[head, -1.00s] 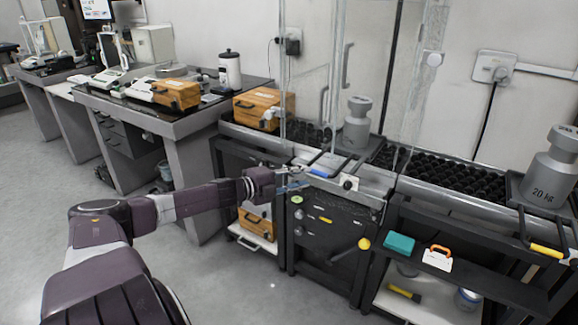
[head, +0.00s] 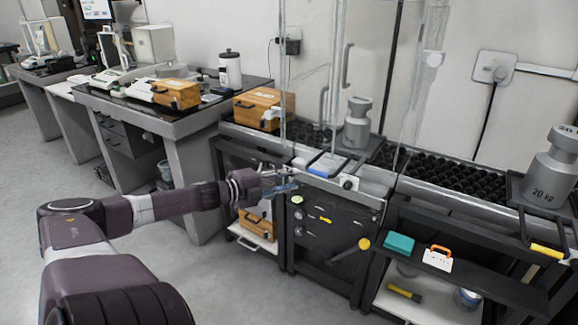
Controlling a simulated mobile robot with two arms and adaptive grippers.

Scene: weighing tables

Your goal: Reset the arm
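My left arm reaches in from the lower left. Its gripper (head: 284,181) is in front of the near edge of the weighing bench, left of the blue-edged handle (head: 318,172). Its thin fingers look spread with nothing between them, though they are small in the picture. The gripper appears apart from the handle. My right gripper is out of view.
The weighing bench carries a grey weight (head: 357,125) on a tray behind clear panels. A 20 kg weight (head: 548,182) stands at the right. A teal box (head: 398,243) lies on the lower shelf. Wooden boxes (head: 263,107) stand further left. The floor at left is clear.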

